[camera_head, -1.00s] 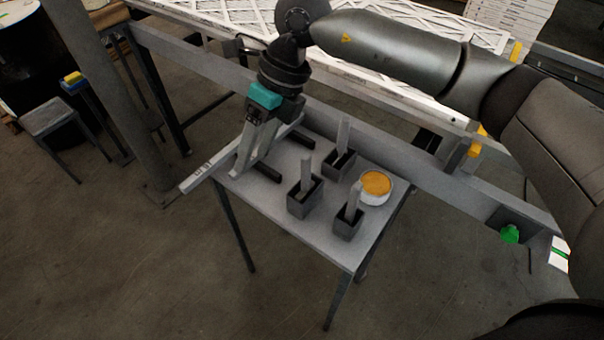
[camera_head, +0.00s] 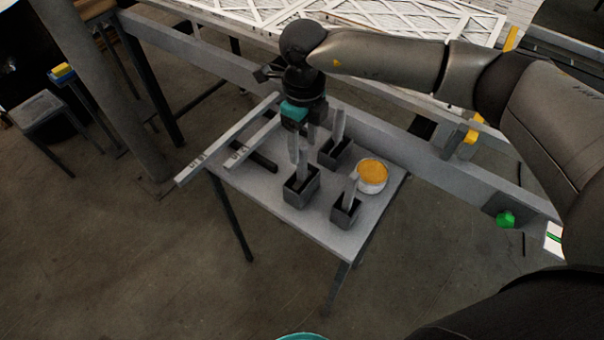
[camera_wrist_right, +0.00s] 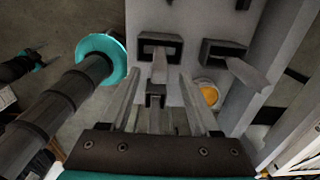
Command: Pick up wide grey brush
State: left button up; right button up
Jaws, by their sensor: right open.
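Grey upright pieces, which may be brush handles, stand in three dark square holders on a small grey table (camera_head: 272,205). The left-front piece (camera_head: 302,172) is in its holder (camera_head: 300,192); the others are the back piece (camera_head: 338,128) and the right-front piece (camera_head: 350,187). I cannot tell which is the wide grey brush. My right gripper (camera_head: 301,150) is open and empty, just above the left-front piece. In the right wrist view the fingers (camera_wrist_right: 160,76) spread either side of that piece (camera_wrist_right: 159,66), apart from it. My left gripper is not clearly visible.
A white tub with orange contents (camera_head: 372,174) stands at the table's right. Long pale strips (camera_head: 225,143) and a dark bar (camera_head: 262,163) lie at the left. A grey rail (camera_head: 405,152) runs behind. The table's front left is clear.

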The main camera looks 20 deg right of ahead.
aim_at(302, 159)
notch_tip(302, 159, down, 5)
jog(key=shift+a+f, duration=0.1)
jog(key=shift+c, duration=0.3)
grip_shut()
dwell(0.5)
